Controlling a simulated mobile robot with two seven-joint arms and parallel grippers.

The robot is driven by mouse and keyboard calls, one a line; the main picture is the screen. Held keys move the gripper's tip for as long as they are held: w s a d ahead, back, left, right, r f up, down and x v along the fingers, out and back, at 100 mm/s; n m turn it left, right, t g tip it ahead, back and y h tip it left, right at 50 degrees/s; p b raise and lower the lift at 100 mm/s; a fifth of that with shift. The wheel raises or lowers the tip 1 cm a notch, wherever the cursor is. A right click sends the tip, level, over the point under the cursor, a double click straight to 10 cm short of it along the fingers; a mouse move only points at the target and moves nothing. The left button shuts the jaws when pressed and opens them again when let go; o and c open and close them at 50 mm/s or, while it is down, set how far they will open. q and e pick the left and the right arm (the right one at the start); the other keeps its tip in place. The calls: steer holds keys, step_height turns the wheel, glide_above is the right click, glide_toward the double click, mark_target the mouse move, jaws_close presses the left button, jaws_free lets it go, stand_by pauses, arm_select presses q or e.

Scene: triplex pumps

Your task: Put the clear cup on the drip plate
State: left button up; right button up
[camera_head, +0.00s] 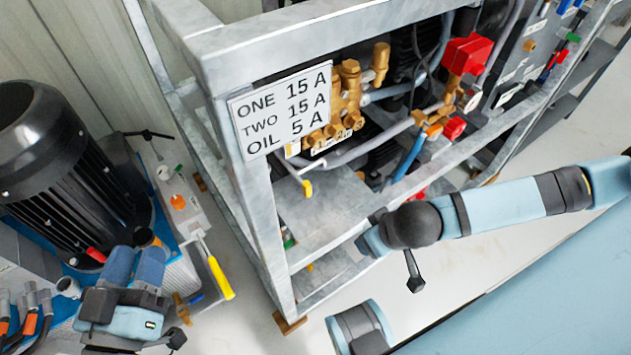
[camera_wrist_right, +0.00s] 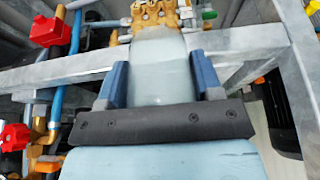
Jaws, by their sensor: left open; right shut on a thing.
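The clear cup (camera_wrist_right: 163,78) is in the right wrist view, a pale see-through shape between the two blue fingers of my right gripper (camera_wrist_right: 161,70), which is shut on it. Brass pump fittings (camera_wrist_right: 155,14) show just beyond the cup. In the head view the right arm reaches to the frame's lower rail; its fingers and the cup are not seen there. A flat grey plate (camera_head: 328,207) lies inside the frame below the brass pump; I cannot tell for sure that it is the drip plate. My left gripper (camera_head: 136,257) is open at the lower left, beside the black motor.
The grey metal frame (camera_head: 262,215) has posts and rails around the pump, with a sign (camera_head: 284,112) on its corner. A black motor (camera_head: 60,150) and a yellow-handled lever (camera_head: 220,277) are at left. Red valves (camera_head: 466,54) are at upper right.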

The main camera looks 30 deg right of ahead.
arm_select(q)
step_height(320, 180, up, 4)
steer(key=r+t+p, duration=0.1)
steer(key=p, duration=0.3)
arm_select(e)
steer(key=shift+w+a+r, duration=0.15)
steer(key=shift+w+r, duration=0.45)
steer(key=shift+w, duration=0.3)
steer(key=b, duration=0.3)
glide_toward(322, 187)
steer(key=f, duration=0.1)
steer(key=s+f, duration=0.1)
steer(key=f, duration=0.1)
steer(key=s+f, duration=0.1)
steer(key=shift+s+f, duration=0.1)
steer(key=shift+f, duration=0.3)
steer(key=shift+w, duration=0.5)
steer(key=w, duration=0.2)
steer(key=w+b, duration=0.1)
steer(key=shift+w+a, duration=0.25)
steer(key=shift+w, duration=0.05)
steer(key=shift+s+f+b, duration=0.1)
steer(key=shift+f+b, duration=0.3)
steer(key=shift+r, duration=0.15)
steer(key=o, duration=1)
steer(key=shift+c, duration=0.2)
arm_select(q)
steer(key=shift+g, duration=0.5)
step_height(322, 187, down, 5)
steer(key=shift+s, duration=0.1)
